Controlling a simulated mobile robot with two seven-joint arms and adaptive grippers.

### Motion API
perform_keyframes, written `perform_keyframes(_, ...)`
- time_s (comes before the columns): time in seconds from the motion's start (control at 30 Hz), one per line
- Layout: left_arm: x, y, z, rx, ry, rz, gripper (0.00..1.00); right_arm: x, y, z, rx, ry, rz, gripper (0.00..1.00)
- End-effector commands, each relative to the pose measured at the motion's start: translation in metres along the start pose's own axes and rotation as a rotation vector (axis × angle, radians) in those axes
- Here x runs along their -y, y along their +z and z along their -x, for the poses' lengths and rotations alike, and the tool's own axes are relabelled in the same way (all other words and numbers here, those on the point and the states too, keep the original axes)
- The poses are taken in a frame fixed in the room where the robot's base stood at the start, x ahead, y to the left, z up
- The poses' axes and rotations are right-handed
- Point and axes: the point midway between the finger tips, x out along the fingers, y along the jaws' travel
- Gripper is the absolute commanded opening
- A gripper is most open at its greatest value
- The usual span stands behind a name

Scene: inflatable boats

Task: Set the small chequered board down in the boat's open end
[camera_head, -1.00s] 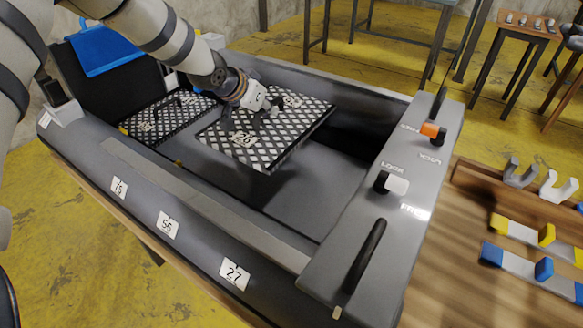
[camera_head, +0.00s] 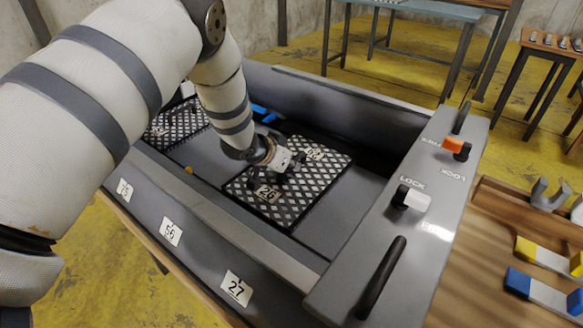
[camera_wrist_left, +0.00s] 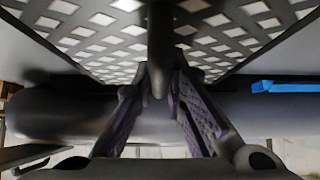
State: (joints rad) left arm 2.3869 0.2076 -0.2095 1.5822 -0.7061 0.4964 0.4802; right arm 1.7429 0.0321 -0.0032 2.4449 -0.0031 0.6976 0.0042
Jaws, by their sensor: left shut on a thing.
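The small chequered board (camera_head: 305,192), black and white with number tags, lies roughly level inside the grey boat (camera_head: 205,225), toward the end by the lever panel. My left gripper (camera_head: 286,166) is over its middle. In the left wrist view the gripper (camera_wrist_left: 167,85) is shut on a dark bar under the chequered surface (camera_wrist_left: 90,40), which looks like the board's handle. I cannot tell whether the board touches the boat's floor. A strip of bare floor (camera_head: 347,212) shows between the board and the panel. My right gripper is out of view.
A second chequered board (camera_head: 182,124) lies further left in the boat, partly behind my arm. The end panel (camera_head: 432,180) carries an orange lever (camera_head: 456,147), a white-tipped lever (camera_head: 410,197) and a black handle (camera_head: 381,277). A wooden table with blue and yellow pieces stands at right.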

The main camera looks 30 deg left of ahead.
Motion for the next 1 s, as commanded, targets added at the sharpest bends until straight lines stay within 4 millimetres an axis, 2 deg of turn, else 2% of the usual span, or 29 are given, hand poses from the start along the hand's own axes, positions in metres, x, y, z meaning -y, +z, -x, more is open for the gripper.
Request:
perform_keyframes(0.03,0.0,0.006,-0.006,0.0,0.0,-0.001,0.0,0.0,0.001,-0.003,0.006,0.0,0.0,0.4)
perform_keyframes(0.37,0.0,0.006,-0.008,-0.003,0.001,0.0,0.0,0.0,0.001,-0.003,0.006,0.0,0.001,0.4)
perform_keyframes(0.4,0.0,0.008,-0.008,0.0,0.0,-0.001,0.17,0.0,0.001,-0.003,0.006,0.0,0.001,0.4)
perform_keyframes(0.47,0.0,0.007,-0.007,0.0,0.0,0.0,0.3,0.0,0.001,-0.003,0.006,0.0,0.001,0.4)
perform_keyframes(0.5,0.0,0.007,-0.007,0.0,0.0,0.0,0.32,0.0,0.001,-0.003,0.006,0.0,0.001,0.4)
perform_keyframes(0.83,0.0,0.004,-0.004,-0.002,0.0,0.0,0.32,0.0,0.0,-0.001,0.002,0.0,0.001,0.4)
perform_keyframes(1.0,0.0,0.0,0.029,-0.006,-0.001,0.001,0.32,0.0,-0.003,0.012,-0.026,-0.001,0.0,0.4)
